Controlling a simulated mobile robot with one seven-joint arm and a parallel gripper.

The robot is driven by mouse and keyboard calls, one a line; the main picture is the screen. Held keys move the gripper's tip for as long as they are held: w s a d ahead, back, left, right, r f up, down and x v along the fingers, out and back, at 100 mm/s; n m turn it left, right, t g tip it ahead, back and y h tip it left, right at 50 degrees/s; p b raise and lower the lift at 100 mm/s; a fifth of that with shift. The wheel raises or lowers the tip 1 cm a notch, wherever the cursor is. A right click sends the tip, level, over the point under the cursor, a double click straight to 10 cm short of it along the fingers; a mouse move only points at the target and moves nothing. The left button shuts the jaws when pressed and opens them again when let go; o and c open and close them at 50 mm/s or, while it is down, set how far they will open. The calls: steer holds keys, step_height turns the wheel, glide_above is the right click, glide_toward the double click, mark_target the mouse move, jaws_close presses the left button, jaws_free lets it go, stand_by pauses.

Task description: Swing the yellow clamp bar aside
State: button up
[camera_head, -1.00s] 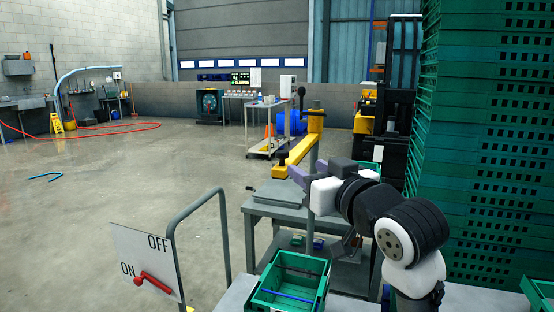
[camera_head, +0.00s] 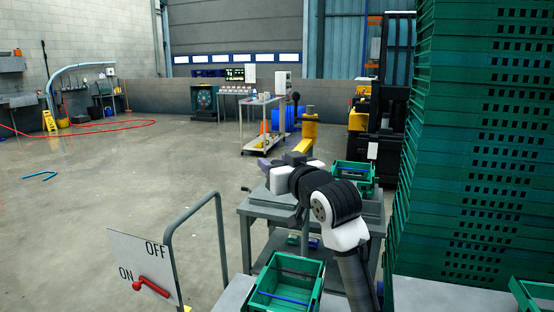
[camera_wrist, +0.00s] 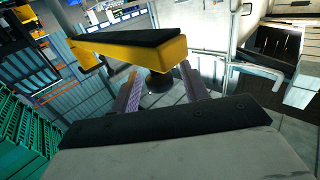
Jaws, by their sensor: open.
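The yellow clamp bar (camera_head: 303,146) shows in the head view beside its yellow post head (camera_head: 309,128), above the grey table (camera_head: 256,207). My arm hides its near end and much of the post. In the wrist view the yellow bar (camera_wrist: 140,52), with a dark top strip, crosses above and in front of my fingers. A round black foot (camera_wrist: 158,83) under its end appears between the fingertips. My gripper (camera_wrist: 161,82) is open, one purple finger on each side of the foot; I cannot tell whether either touches. In the head view a purple fingertip (camera_head: 264,164) shows left of my wrist.
A green crate (camera_head: 354,172) stands behind my arm, another (camera_head: 286,282) in front of the table. Tall stacked green crates (camera_head: 470,150) fill the right. An ON/OFF panel (camera_head: 145,262) and rail (camera_head: 219,235) stand front left. The floor further left is mostly open.

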steer(key=shift+w, duration=0.1)
jaws_close()
stand_by(0.3)
